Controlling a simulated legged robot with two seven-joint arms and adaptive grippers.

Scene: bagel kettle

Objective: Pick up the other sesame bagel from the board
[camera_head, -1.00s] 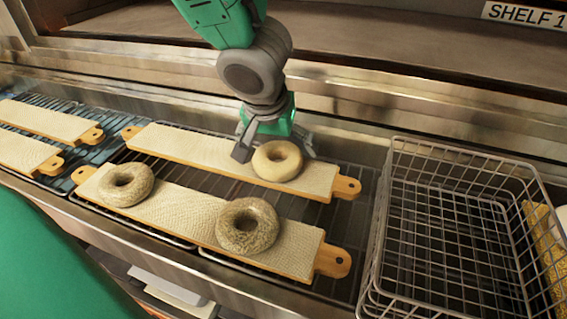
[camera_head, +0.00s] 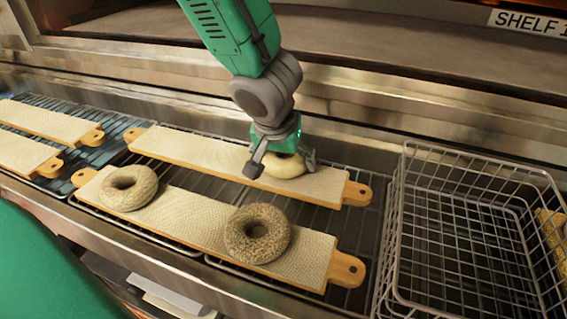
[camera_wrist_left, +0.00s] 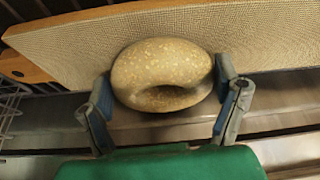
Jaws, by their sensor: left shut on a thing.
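The pale sesame bagel (camera_head: 290,168) is at the right part of the rear cloth-covered board (camera_head: 200,150). My left gripper (camera_head: 281,164) is over it, shut on it from both sides, and hides part of it. In the left wrist view the bagel (camera_wrist_left: 163,72) shows light flecks and sits between the two fingers, against the board's cloth (camera_wrist_left: 270,35). I cannot tell whether it is clear of the board. My right gripper is not in view.
Two darker, speckled bagels, one at left (camera_head: 129,187) and one at right (camera_head: 257,233), lie on the front board (camera_head: 190,215). An empty-looking wire basket (camera_head: 455,230) stands at the right. Two more boards (camera_head: 50,120) lie on a rack at the left.

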